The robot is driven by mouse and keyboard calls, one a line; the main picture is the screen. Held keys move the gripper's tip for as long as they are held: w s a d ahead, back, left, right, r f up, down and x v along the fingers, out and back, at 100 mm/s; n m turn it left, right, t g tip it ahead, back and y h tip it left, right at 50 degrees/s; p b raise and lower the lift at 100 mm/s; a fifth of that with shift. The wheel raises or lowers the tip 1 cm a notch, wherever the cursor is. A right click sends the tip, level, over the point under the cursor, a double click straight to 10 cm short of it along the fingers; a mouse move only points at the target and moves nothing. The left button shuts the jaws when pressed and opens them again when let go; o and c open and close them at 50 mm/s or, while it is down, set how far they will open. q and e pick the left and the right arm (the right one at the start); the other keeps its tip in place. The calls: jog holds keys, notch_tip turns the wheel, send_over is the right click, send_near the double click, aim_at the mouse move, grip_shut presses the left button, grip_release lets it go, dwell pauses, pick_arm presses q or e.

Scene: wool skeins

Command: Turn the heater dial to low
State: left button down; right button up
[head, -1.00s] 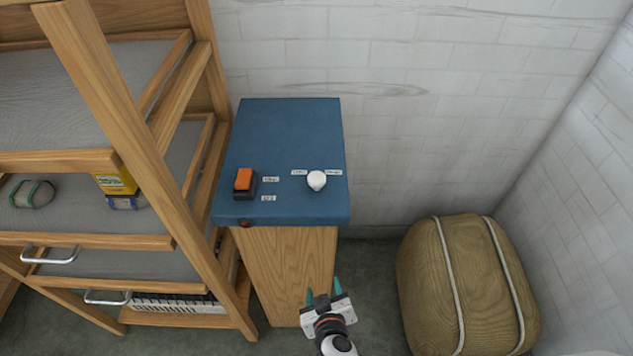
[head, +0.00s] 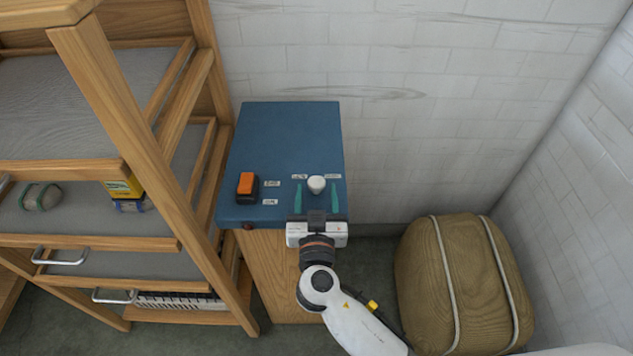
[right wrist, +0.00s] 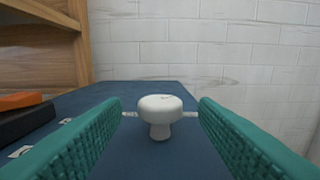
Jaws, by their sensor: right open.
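The white heater dial (head: 317,184) is a round knob on the blue top of a wooden cabinet. Small white labels (head: 299,177) sit on either side of it; their text is too small to read. My right gripper (head: 317,197) is open, with its two teal fingers pointing at the dial from the front. In the right wrist view the dial (right wrist: 160,112) stands centred just beyond the fingertips, with a finger on each side and apart from it. My left gripper is not in view.
An orange and black rocker switch (head: 246,187) sits left of the dial on the blue top (head: 285,130). A wooden shelf rack (head: 150,130) stands close on the left. A tan strapped bale (head: 465,285) lies on the floor at right.

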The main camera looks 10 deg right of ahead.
aim_at(316, 183)
jog(key=shift+w+d, duration=0.1)
jog(key=shift+w, duration=1)
jog(key=c, duration=0.9)
jog(key=shift+c, duration=0.2)
